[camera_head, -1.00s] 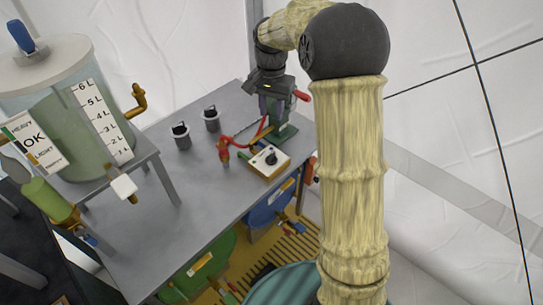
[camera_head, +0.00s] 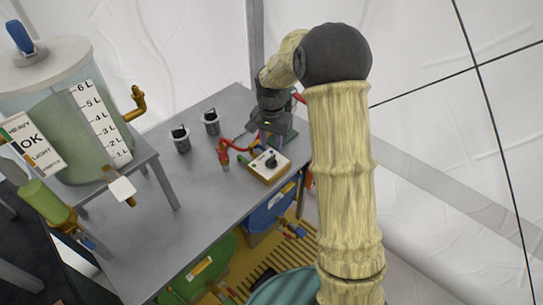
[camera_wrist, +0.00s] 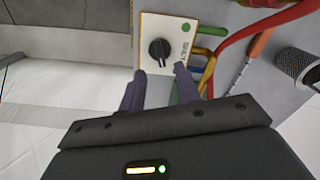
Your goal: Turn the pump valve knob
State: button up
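The black knob (camera_head: 271,160) sits on top of a small cream control box (camera_head: 262,174) on the grey table. In the wrist view the knob (camera_wrist: 159,50) shows a pointer mark on the pale plate (camera_wrist: 150,24), which has a green dot and a printed label. My gripper (camera_wrist: 160,71) is open, with its two purple fingers apart and nothing between them. The fingertips are at the near edge of the plate, just short of the knob, one to each side. In the head view my gripper is behind the box, with its fingertips partly hidden.
A red hose (camera_head: 237,146) and fittings lie beside the box. Two dark-topped cups (camera_head: 181,142) stand on the grey table (camera_head: 200,190) to the left. A large liquid tank (camera_head: 70,120) with a litre scale stands further left. Blue and green drums sit below the table.

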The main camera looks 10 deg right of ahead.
aim_at(271, 158)
notch_tip(271, 158, down, 6)
jog(key=shift+f, duration=0.25)
jog(key=shift+c, duration=0.4)
grip_shut()
